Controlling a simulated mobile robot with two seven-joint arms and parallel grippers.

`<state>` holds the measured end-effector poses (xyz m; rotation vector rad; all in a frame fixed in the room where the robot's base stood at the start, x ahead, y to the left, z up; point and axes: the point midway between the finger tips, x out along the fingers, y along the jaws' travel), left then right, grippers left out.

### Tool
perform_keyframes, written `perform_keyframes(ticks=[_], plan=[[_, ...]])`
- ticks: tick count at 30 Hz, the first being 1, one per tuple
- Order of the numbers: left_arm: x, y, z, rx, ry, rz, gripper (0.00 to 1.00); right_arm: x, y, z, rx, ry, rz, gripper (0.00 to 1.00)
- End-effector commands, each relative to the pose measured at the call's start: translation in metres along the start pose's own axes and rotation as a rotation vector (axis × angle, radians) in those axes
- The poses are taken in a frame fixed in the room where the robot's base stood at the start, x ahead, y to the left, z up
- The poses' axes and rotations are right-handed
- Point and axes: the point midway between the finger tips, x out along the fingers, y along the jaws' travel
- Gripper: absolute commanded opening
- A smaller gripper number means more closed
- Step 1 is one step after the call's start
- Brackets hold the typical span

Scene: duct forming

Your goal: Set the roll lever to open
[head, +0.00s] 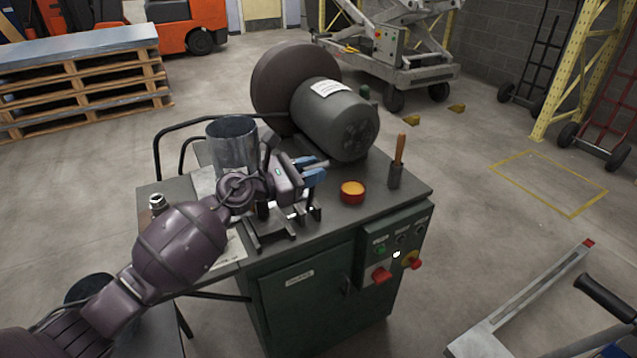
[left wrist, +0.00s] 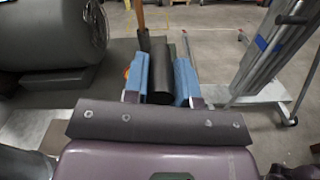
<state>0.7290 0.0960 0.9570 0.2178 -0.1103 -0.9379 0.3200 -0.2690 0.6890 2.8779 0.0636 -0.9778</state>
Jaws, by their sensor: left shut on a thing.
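My left gripper (head: 312,169) reaches over the green machine cabinet from the left. Its blue fingers (left wrist: 160,80) are shut on a dark cylindrical grip, which I take to be the roll lever (left wrist: 160,72). The grip stands between the two fingers in the left wrist view. In the head view the gripper mostly hides the lever, so I cannot read its position. My right gripper is not in view.
A grey metal cylinder (head: 232,145) stands behind my left wrist. A large motor housing (head: 338,118) is at the back. A red-rimmed yellow dish (head: 352,192) and a wooden-handled tool (head: 398,152) are to the right. Control knobs (head: 381,275) are on the cabinet front.

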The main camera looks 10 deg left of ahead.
Motion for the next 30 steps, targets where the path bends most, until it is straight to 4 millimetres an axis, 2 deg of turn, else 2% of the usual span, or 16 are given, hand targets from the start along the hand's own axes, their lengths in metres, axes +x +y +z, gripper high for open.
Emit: perform_keyframes(ticks=[3,12,21,28,29,30], plan=[[0.0,0.014,0.001,-0.072,0.0,0.002,0.0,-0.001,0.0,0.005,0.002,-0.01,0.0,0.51],[0.0,0.034,-0.001,-0.195,0.0,0.002,0.0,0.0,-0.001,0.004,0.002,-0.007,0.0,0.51],[0.0,0.037,-0.002,-0.224,-0.001,0.001,0.0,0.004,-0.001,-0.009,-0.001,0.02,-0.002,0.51],[0.0,0.037,-0.002,-0.223,0.0,0.001,0.0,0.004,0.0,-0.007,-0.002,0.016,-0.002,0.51],[0.0,0.037,-0.002,-0.223,0.0,0.001,0.28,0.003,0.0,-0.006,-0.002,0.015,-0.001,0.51],[0.0,0.037,-0.002,-0.223,0.0,0.001,0.34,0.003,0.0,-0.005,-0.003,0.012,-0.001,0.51]])
